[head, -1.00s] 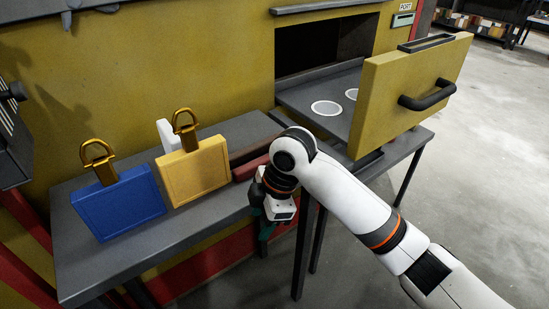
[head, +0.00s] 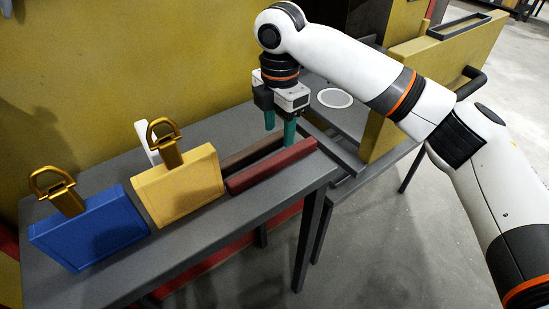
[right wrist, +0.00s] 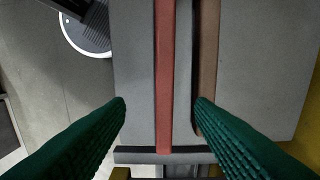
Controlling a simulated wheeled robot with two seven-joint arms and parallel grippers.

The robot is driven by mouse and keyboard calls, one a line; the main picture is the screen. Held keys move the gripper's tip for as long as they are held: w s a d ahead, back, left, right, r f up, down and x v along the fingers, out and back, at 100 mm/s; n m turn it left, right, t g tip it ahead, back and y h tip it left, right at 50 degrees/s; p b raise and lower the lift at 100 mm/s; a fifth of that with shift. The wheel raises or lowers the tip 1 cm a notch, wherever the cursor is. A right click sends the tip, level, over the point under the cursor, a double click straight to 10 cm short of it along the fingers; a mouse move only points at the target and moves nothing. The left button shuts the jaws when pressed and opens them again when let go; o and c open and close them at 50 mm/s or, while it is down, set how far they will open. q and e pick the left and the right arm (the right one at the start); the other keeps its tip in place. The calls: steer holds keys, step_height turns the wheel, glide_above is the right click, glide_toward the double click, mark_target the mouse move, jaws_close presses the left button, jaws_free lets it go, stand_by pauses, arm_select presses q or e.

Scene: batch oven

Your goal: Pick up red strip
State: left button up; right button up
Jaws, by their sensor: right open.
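The red strip (head: 272,165) lies flat along the front right part of the grey table. It also shows in the right wrist view (right wrist: 165,70), running lengthwise between the fingers. My right gripper (head: 281,135) has green fingers pointing down and is open and empty above the right end of the strips. In the right wrist view the fingertips (right wrist: 161,104) stand on either side of the red strip, the right one overlapping the brown strip's near edge. I cannot tell the exact height gap. My left gripper is not in view.
A brown strip (head: 252,153) lies parallel just behind the red one. A yellow plate (head: 180,187) and a blue plate (head: 90,230), both with gold handles, stand left.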

mark_target(275, 159)
step_height(275, 159, down, 2)
steer(key=shift+s+f, duration=0.1)
steer(key=shift+f, duration=0.45)
steer(key=f, duration=0.3)
steer(key=a+f, duration=0.1)
steer(key=f, duration=0.1)
steer(key=shift+w+d+f, duration=0.1)
steer(key=shift+w+f, duration=0.05)
steer(key=shift+w, duration=0.05)
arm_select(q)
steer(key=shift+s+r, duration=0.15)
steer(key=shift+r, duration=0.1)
arm_select(e)
steer(key=shift+c, duration=1.1)
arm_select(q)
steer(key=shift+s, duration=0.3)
arm_select(e)
jaws_close()
